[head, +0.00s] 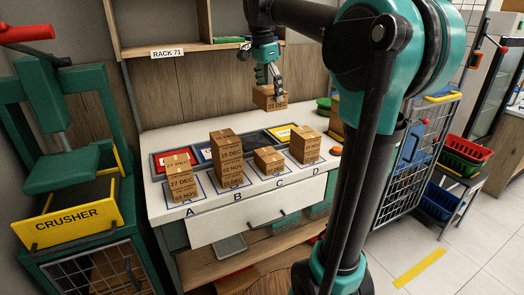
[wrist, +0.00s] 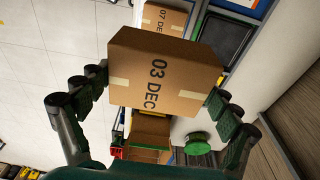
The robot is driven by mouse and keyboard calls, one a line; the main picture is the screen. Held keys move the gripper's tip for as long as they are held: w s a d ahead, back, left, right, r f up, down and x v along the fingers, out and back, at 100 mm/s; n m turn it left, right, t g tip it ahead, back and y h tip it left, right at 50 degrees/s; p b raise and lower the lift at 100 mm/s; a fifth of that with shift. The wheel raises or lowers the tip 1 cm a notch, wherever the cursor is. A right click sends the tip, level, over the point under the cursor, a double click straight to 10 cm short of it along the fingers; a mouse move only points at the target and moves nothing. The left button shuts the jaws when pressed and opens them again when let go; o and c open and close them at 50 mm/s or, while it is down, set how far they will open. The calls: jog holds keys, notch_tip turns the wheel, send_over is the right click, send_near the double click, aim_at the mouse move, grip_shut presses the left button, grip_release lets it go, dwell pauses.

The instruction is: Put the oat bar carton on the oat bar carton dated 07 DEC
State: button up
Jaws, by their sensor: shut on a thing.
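My gripper (head: 268,82) is shut on a brown oat bar carton (head: 270,98) and holds it in the air above the back of the counter. In the wrist view the held carton (wrist: 165,75) reads 03 DEC and sits between the two fingers. Another carton (wrist: 166,18), marked 07 DEC, shows beyond it at the top of the wrist view, partly hidden by the held one. In the head view a short stack (head: 268,160) stands at C; its date is too small to read surely.
Taller carton stacks stand at A (head: 181,182), B (head: 228,157) and D (head: 304,144) on the white counter (head: 160,205). Coloured trays, including a yellow one (head: 281,132), lie behind them. A green crusher (head: 65,150) stands left.

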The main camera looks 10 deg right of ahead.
notch_tip(320, 180, down, 18)
jog(key=shift+f, duration=0.15)
dwell(0.3)
jog(key=shift+f, duration=0.1)
jog(key=o, duration=1.1)
jog(key=shift+c, duration=0.2)
notch_tip(320, 180, up, 12)
jog(key=a, duration=0.1)
jog(key=shift+s+a, duration=0.3)
jog(key=shift+a, duration=0.05)
